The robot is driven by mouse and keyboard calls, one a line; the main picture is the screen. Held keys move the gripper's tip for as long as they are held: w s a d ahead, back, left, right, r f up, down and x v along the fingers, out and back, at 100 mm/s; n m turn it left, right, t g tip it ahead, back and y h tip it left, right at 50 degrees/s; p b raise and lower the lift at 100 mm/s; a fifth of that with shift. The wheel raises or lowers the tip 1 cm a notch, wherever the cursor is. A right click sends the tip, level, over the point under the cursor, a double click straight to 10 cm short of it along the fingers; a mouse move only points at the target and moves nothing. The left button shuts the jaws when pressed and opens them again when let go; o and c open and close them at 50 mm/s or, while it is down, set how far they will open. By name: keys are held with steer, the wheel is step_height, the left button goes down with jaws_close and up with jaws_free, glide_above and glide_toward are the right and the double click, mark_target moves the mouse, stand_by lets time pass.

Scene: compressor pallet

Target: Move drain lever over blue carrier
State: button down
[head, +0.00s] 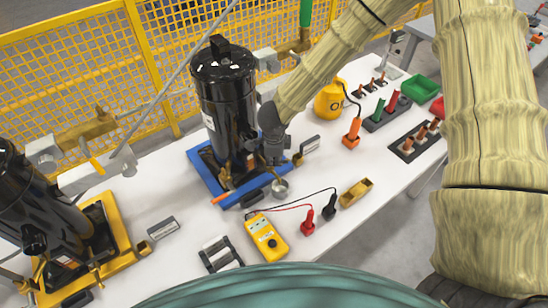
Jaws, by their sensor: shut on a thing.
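The blue carrier (203,168) lies on the white table and bears a tall black compressor (222,95). My gripper (272,155) points down beside the compressor's lower right side, above the right part of the carrier. It is shut on a small part, which I take to be the drain lever; the fingers hide most of it, so its shape and tilt cannot be told. A small metal cup (280,188) sits just below, at the carrier's front right edge. An orange stick (222,198) lies at the carrier's front left edge.
A yellow carrier (118,258) with another black compressor (35,205) stands at left. In front are a yellow meter (266,237) with red and black probes, and a brass block (355,193). Right are a yellow bottle (328,102), tool holders and a green bin (420,88).

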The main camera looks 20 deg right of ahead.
steer(key=shift+m, duration=0.3)
steer(key=c, duration=1.5)
jaws_free()
step_height(320, 180, up, 12)
steer(key=s, duration=0.2)
steer(key=shift+s+a, duration=0.15)
steer(key=shift+a, duration=0.3)
steer(key=shift+f, duration=0.1)
